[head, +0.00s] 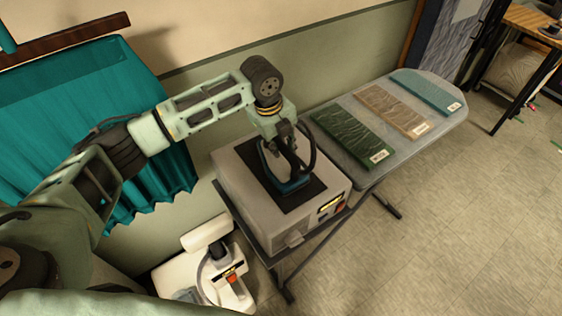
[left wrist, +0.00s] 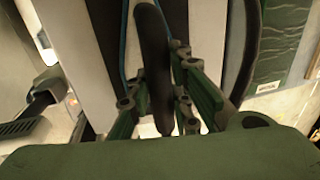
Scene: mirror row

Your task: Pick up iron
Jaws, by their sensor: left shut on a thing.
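The iron (head: 293,187) is dark with a blue base. It is at the black pad (head: 312,190) on top of a grey box-shaped station. My left gripper (head: 289,160) comes down over it from above and is shut on its handle. In the left wrist view the dark handle (left wrist: 154,55) runs between the green fingers of the left gripper (left wrist: 168,110). The gripper hides part of the iron, and I cannot tell whether its base touches the pad. My right gripper is not in view.
The grey station (head: 235,165) stands on the left end of an ironing board (head: 440,122). Green (head: 345,130), tan (head: 392,107) and teal (head: 425,90) cloths lie on the board. A teal curtain (head: 90,75) hangs at left.

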